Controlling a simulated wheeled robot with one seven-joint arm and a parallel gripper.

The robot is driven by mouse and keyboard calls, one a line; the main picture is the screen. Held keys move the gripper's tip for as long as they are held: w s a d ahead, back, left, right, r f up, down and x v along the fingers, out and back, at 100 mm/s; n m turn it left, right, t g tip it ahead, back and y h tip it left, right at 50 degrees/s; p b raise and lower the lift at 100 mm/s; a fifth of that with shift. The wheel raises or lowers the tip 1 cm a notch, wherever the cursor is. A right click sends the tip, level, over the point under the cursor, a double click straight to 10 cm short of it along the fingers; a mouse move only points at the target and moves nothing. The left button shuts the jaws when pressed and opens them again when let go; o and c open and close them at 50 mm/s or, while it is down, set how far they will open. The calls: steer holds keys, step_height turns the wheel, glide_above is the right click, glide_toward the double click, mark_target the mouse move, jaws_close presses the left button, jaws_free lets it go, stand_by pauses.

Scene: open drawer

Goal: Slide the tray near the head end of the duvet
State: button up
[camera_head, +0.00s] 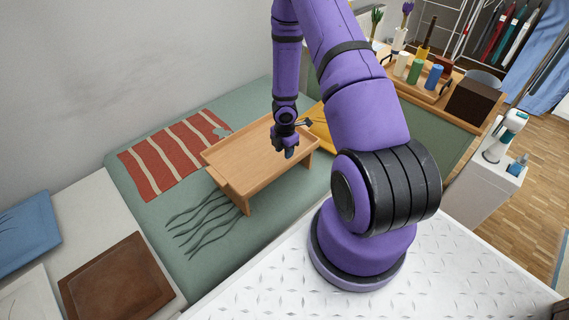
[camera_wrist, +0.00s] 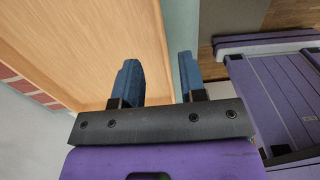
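The wooden tray (camera_head: 240,165) is a low tan bed tray on legs, standing on the green duvet (camera_head: 150,215). In the wrist view the tray (camera_wrist: 80,40) fills the upper left. My gripper (camera_head: 289,153) is over the tray's right part, near its front edge. In the wrist view my gripper's two blue fingers (camera_wrist: 158,80) are apart. The left finger overlaps the tray's surface and the right one is outside its edge, with nothing seen clamped. I cannot tell whether either finger touches the tray.
A red striped cloth (camera_head: 170,153) lies left of the tray, and a yellow item (camera_head: 321,128) lies partly hidden behind it. A brown board (camera_head: 115,280) and a blue cushion (camera_head: 25,232) are at lower left. A shelf with bottles (camera_head: 415,75) stands at back right.

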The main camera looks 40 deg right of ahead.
mark_target(285, 165)
steer(key=shift+f, duration=4.75)
steer(key=shift+c, duration=0.4)
jaws_close()
